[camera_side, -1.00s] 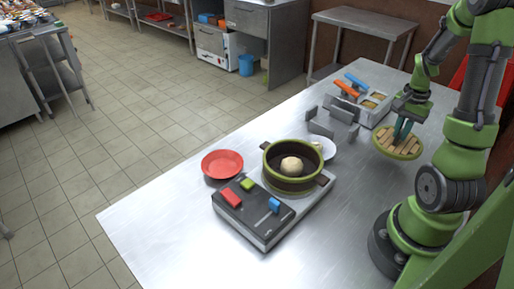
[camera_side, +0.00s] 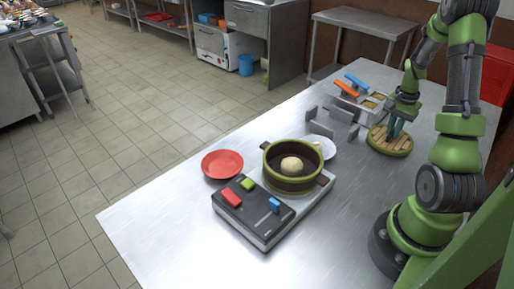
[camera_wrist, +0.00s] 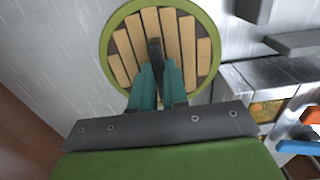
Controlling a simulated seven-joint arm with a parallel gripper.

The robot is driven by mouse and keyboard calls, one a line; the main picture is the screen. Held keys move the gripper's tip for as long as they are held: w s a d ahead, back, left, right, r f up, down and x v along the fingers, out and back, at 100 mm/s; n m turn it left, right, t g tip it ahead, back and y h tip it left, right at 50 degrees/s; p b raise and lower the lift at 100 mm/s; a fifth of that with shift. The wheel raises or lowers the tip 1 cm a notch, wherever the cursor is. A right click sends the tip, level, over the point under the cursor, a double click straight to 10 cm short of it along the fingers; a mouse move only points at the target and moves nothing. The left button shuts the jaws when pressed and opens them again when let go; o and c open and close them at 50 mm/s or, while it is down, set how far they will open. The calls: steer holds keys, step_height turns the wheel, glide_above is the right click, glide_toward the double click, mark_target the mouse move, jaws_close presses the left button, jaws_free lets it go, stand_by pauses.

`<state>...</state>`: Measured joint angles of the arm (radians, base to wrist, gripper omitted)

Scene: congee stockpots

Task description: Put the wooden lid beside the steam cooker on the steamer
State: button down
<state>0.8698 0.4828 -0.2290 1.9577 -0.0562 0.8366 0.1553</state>
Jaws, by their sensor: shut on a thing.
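The wooden lid (camera_side: 389,146) is round with tan slats and a green rim. My gripper (camera_side: 396,127) is shut on its dark upright handle, and the lid hangs tilted from the teal fingers. In the wrist view the lid (camera_wrist: 128,68) lies beyond my gripper (camera_wrist: 158,72), whose fingertips close on the handle. The steamer (camera_side: 292,166) is a dark round pot with green rims and side handles. It stands open on the cooker base (camera_side: 254,213), with a pale bun (camera_side: 291,164) inside. The lid is to the right of the steamer, apart from it.
A red plate (camera_side: 222,164) lies left of the steamer. A white plate (camera_side: 325,148) is partly hidden behind it. Grey upright dividers (camera_side: 321,130) and a steel tray of containers (camera_side: 371,103) stand behind. The table's front middle is clear.

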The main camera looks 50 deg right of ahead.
mark_target(393, 132)
steer(key=c, duration=1.1)
jaws_free()
steer(key=shift+f, duration=0.15)
steer(key=shift+c, duration=0.2)
step_height(393, 132, up, 12)
steer(key=w+a+r+n+t, duration=0.1)
steer(key=w+a+r+n, duration=0.1)
steer(key=a, duration=0.7)
steer(key=w+a+r+n+t, duration=0.2)
steer(key=w+a+r+n, duration=0.1)
steer(key=a, duration=0.6)
steer(key=w+a+r+n+t, duration=0.2)
steer(key=w+a+r+n, duration=0.1)
steer(key=a, duration=0.6)
steer(key=shift+w+a+r+n, duration=0.2)
steer(key=shift+a+r+n, duration=0.25)
steer(key=shift+n, duration=0.45)
steer(key=shift+o, duration=1)
steer(key=s+a+n+t+y, duration=0.2)
steer(key=s+a+n, duration=0.1)
steer(key=a, duration=0.6)
steer(key=shift+s+r+n, duration=0.3)
steer(key=shift+s+n, duration=0.05)
steer(key=shift+n, duration=0.15)
steer(key=shift+o, duration=1.3)
steer(key=shift+s+a, duration=0.1)
steer(key=shift+a, duration=0.15)
steer(key=o, duration=0.7)
